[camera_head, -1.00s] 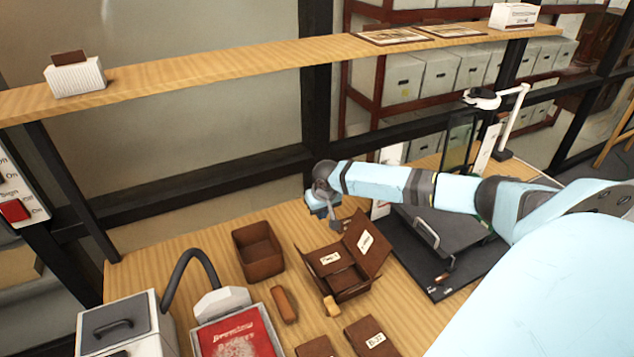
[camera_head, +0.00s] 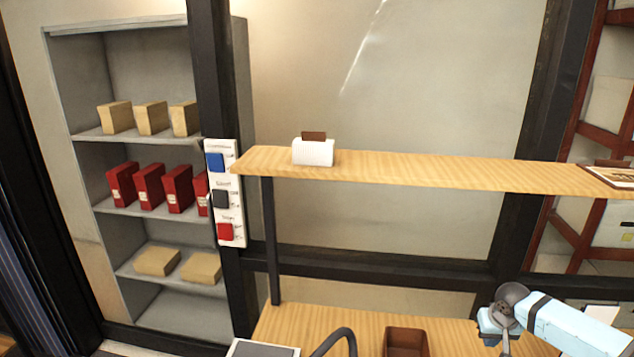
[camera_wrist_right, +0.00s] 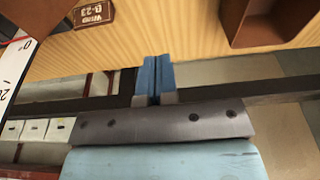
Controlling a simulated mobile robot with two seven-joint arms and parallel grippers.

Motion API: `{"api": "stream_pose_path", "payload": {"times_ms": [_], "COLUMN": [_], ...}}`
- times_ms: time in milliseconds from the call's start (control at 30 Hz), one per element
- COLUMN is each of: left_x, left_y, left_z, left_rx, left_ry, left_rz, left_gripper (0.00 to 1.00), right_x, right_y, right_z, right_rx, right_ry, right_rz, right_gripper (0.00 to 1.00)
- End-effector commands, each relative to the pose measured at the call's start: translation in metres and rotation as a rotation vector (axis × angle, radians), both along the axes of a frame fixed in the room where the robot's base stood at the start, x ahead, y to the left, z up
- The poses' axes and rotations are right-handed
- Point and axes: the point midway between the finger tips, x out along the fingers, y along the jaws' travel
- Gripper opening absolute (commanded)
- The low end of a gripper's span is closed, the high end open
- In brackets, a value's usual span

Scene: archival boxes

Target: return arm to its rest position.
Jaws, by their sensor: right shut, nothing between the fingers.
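My right arm (camera_head: 570,328) is light blue with dark joints and comes in at the lower right of the head view. Its gripper (camera_head: 505,346) hangs downward at the bottom edge, over the wooden table and to the right of an open brown box (camera_head: 407,331). The lower part of the fingers is cut off there. In the right wrist view the two blue fingers (camera_wrist_right: 155,75) lie side by side, shut and empty. They touch nothing that I can see. My left gripper is not in view.
A wooden shelf (camera_head: 430,171) with a white card holder (camera_head: 313,152) spans the head view above the table. A switch panel (camera_head: 225,193) hangs on a dark post. The wrist view shows a brown labelled box (camera_wrist_right: 95,13) and an open brown box (camera_wrist_right: 262,42).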

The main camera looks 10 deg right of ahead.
Motion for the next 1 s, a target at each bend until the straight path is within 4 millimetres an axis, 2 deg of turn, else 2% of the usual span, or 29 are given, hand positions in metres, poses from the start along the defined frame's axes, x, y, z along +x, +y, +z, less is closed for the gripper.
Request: {"api": "stream_pose_path", "payload": {"times_ms": [167,300,400,500,600,700,1000], "left_x": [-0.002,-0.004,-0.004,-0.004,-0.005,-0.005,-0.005], "left_y": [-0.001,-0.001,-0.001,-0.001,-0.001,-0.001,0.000], "left_z": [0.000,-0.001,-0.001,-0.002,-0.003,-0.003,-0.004], "left_rx": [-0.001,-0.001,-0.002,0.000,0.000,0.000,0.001], "left_ry": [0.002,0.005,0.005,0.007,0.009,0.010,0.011], "left_rz": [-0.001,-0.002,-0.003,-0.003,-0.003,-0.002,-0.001], "left_gripper": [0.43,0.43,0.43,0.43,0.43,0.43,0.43], "right_x": [-0.033,-0.084,-0.125,-0.165,-0.204,-0.236,-0.298], "right_y": [0.080,0.166,0.218,0.255,0.278,0.285,0.274], "right_z": [-0.031,-0.049,-0.049,-0.039,-0.023,-0.005,0.033], "right_rx": [0.027,0.059,0.081,0.094,0.096,0.082,0.020], "right_ry": [0.019,0.009,-0.018,-0.055,-0.091,-0.115,-0.130], "right_rz": [0.166,0.349,0.452,0.520,0.552,0.555,0.507], "right_gripper": [0.00,0.00,0.00,0.00,0.00,0.00,0.00]}}
